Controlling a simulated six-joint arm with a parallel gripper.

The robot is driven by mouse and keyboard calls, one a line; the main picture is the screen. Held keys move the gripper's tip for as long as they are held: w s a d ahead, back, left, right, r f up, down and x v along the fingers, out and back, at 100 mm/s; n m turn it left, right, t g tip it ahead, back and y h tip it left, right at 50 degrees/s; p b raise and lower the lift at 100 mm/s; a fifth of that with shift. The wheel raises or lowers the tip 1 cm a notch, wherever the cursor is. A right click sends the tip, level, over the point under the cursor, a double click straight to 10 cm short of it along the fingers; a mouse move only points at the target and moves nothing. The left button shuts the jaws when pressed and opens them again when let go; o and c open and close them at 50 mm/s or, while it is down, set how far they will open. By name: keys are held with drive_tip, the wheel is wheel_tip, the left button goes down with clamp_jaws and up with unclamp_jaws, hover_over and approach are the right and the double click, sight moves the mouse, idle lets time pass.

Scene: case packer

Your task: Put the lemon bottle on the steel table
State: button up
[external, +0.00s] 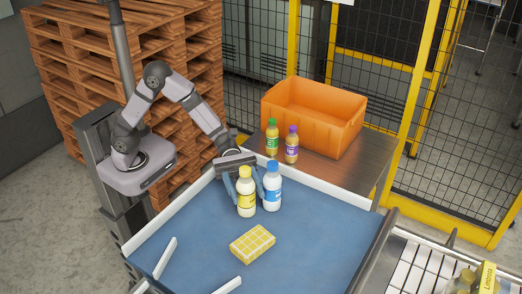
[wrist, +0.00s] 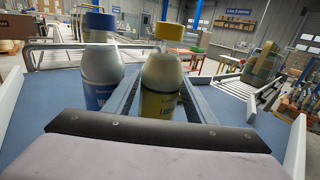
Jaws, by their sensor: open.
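The lemon bottle (external: 246,194) is white with a yellow cap and yellow label, upright on the blue conveyor. My gripper (external: 245,184) is open around it, one finger on each side. In the wrist view the lemon bottle (wrist: 161,84) stands between the two fingers of my gripper (wrist: 158,98); I cannot tell whether either finger touches it. The steel table (external: 352,172) is behind the conveyor, to the right of my gripper, with a bare stretch at its front and right.
A yellow-and-white checked block (external: 252,244) lies nearer on the belt. A green-capped bottle (external: 272,139), a purple-capped bottle (external: 291,146) and an orange crate (external: 325,127) occupy the steel table. A white rail (external: 330,186) edges the belt.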

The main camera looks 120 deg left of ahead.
drive_tip(key=b+v, duration=0.2)
drive_tip(key=v, duration=0.7)
drive_tip(key=shift+b, duration=0.3)
drive_tip(key=shift+c, duration=0.3)
